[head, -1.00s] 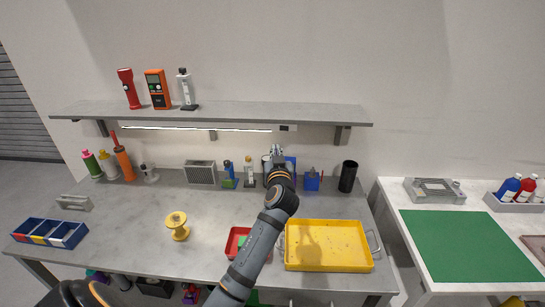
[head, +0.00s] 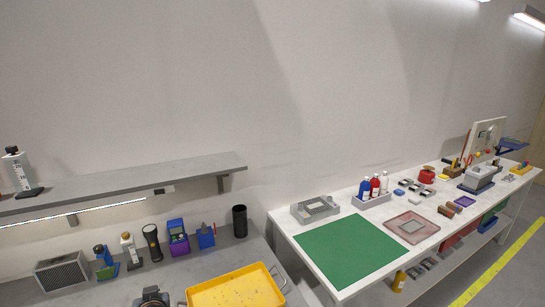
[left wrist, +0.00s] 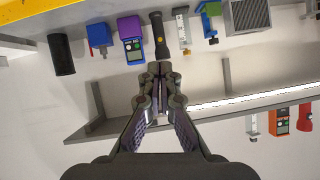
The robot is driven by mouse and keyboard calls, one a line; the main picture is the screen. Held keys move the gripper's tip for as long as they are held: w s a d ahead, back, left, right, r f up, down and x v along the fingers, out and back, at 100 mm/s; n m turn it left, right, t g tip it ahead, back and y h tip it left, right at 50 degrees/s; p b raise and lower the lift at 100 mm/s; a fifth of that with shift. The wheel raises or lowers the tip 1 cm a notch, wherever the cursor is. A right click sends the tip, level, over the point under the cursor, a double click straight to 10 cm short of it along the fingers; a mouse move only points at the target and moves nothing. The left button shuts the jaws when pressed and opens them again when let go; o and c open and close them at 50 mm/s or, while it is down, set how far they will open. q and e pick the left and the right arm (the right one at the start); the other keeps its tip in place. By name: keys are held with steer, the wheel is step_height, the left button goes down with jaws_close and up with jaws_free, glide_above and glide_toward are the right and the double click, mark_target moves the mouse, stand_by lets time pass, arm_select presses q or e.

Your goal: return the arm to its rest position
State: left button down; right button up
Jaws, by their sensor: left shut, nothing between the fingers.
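My left gripper (left wrist: 160,72) is shut and empty in the left wrist view. Its fingertips point at the lower part of the picture's black flashlight (left wrist: 160,38), which appears just beyond them; I cannot tell the gap. Only a dark piece of my arm shows at the bottom edge of the head view, and my left fingertips are not seen there. My right gripper is in neither view.
The purple and blue device (head: 178,238), blue box (head: 206,236) and black cylinder (head: 240,221) stand along the bench's back. The yellow tray (head: 238,291) lies in front. A white table with a green mat (head: 349,250) stands right.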

arm_select(q)
steer(key=s+d+f+m+g+h, duration=0.2)
steer(key=s+d+f, duration=0.1)
steer(key=s, duration=0.4)
steer(key=s+d+f+m+g+h, duration=0.2)
steer(key=s+d+f, duration=0.15)
steer(key=s, duration=0.45)
steer(key=s+d+f+m+g+h, duration=0.2)
steer(key=s+d+f+g, duration=0.15)
steer(key=s, duration=0.35)
steer(key=s+a+f, duration=0.1)
steer(key=a+f, duration=0.2)
steer(key=f, duration=2.3)
steer(key=s+a+f+n+g+b, duration=0.1)
steer(key=s+f, duration=1.7)
steer(key=s, duration=0.1)
steer(key=shift+s+a, duration=0.15)
steer(key=shift+g, duration=0.25)
